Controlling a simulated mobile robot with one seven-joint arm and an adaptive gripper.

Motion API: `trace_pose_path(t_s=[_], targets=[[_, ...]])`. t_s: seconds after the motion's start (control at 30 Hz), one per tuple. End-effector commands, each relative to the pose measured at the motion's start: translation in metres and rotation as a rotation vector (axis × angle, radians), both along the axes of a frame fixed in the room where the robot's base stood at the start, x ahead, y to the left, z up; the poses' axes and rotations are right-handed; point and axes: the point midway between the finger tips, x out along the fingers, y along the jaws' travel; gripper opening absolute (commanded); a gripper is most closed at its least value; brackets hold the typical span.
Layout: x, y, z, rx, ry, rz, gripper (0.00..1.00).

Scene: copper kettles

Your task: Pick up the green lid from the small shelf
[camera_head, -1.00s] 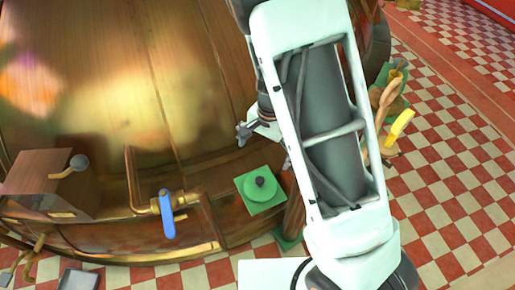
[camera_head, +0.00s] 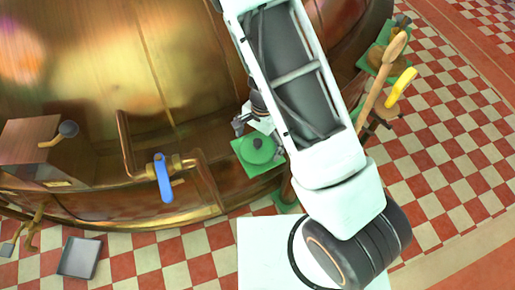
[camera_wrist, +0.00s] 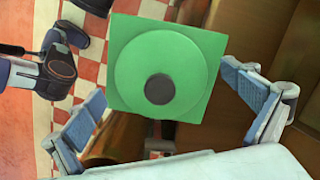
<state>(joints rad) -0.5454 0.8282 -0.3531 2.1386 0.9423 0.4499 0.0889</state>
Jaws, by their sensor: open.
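The green round lid (camera_head: 258,153) with a dark knob lies on the small green square shelf (camera_head: 240,143) at the side of the big copper kettle. In the wrist view the lid (camera_wrist: 140,63) is seen from above, with the knob below the picture's centre, on the square shelf (camera_wrist: 118,98). My gripper (camera_head: 259,133) is at the lid's upper edge in the head view. In the wrist view my gripper (camera_wrist: 164,90) is open, one finger on each side of the shelf. Neither finger visibly touches the lid. Part of my gripper is hidden behind my arm in the head view.
A valve with a blue handle (camera_head: 164,178) and a copper pipe stand left of the shelf. A wooden box (camera_head: 30,145) is further left. A yellow-handled thing (camera_head: 402,84) is right of my arm. A grey tray (camera_head: 80,257) is at lower left. Checkered floor surrounds the kettle.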

Motion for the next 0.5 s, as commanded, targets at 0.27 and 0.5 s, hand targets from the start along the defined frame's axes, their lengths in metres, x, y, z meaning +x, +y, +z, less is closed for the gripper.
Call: trace_pose_path(t_s=[0.27, 0.5], targets=[[-0.0001, 0.0002, -0.0053, 0.000, -0.001, 0.000, 1.00], [-0.0001, 0.0002, -0.0051, 0.000, -0.001, 0.000, 0.77]])
